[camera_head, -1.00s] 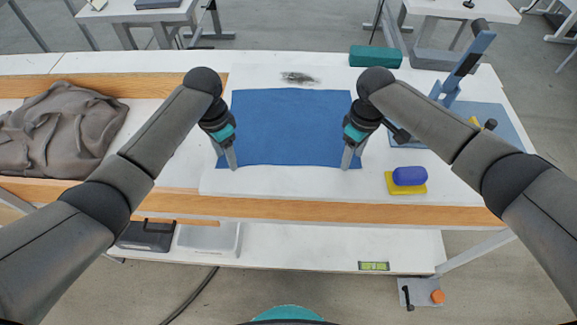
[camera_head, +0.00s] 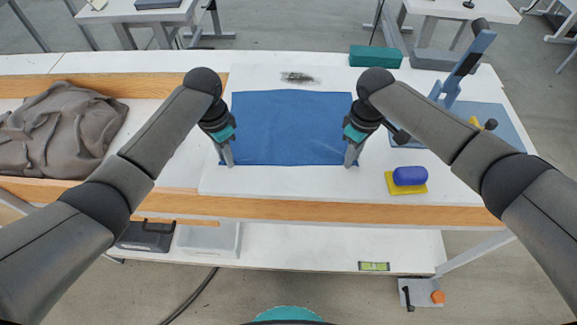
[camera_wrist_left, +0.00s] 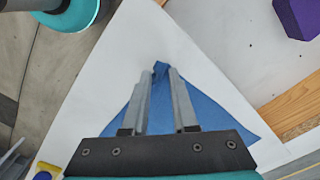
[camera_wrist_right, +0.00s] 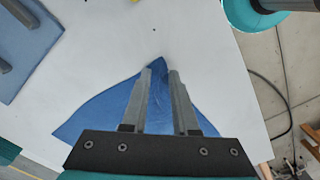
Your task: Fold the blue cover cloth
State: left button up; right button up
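The blue cover cloth (camera_head: 290,128) lies spread on the white board in the middle of the bench. My left gripper (camera_head: 229,163) is at its front left corner. In the left wrist view the fingers (camera_wrist_left: 166,72) stand close together, with the bunched corner (camera_wrist_left: 161,68) between their tips. My right gripper (camera_head: 351,163) is at the front right corner. In the right wrist view its fingers (camera_wrist_right: 161,72) stand a little wider, with the corner peaking between the tips. The cloth's edges (camera_wrist_right: 105,97) curve in toward that corner, so it looks raised. Both grippers appear shut on the cloth.
A blue roll on a yellow pad (camera_head: 408,187) lies right of the cloth. The blue press (camera_head: 464,68) stands behind it. The board's front strip is clear.

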pick_arm(q)
jog(key=c, duration=0.4)
pick_arm(e)
jog(key=shift+s+f, duration=0.1)
jog(key=shift+f, duration=0.05)
jog(key=c, duration=0.4)
pick_arm(q)
grip_shut()
pick_arm(e)
jog(key=shift+d, duration=0.1)
grip_shut()
pick_arm(q)
jog(key=shift+a+r, duration=0.1)
